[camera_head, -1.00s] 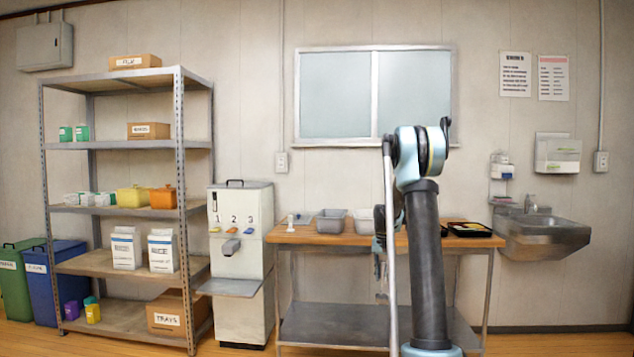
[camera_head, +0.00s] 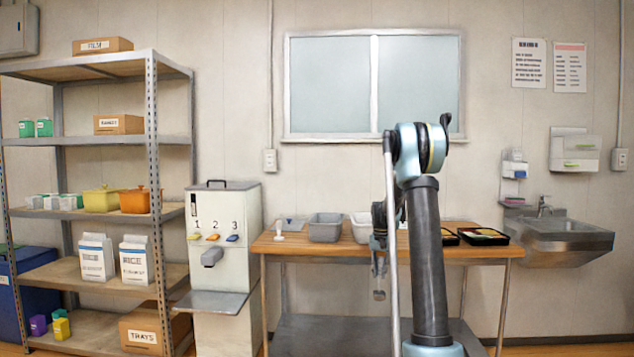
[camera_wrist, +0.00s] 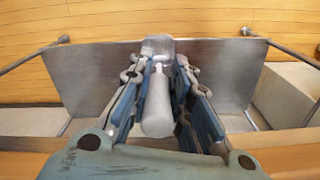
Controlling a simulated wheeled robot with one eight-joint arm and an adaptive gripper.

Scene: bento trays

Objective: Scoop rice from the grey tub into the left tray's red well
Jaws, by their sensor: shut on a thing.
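My gripper (camera_head: 378,262) hangs low in front of the table, partly behind my arm. In the wrist view my gripper (camera_wrist: 157,100) is shut on a grey scoop (camera_wrist: 157,105), its handle between the blue-padded fingers. The scoop (camera_head: 379,295) points down below the tabletop level; I cannot tell if it holds anything. The grey tub (camera_head: 325,228) stands on the table left of my arm; its contents are not visible. Two black trays are right of my arm: the left tray (camera_head: 450,240) is mostly hidden, and its red well cannot be made out. The right tray (camera_head: 483,242) has a yellowish part.
A white tub (camera_head: 361,226) sits right of the grey tub on the wooden table (camera_head: 300,249). A small white item (camera_head: 279,232) stands at the table's left end. A dispenser (camera_head: 226,230) and a shelf rack (camera_head: 152,150) are left; a sink (camera_head: 560,240) is right.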

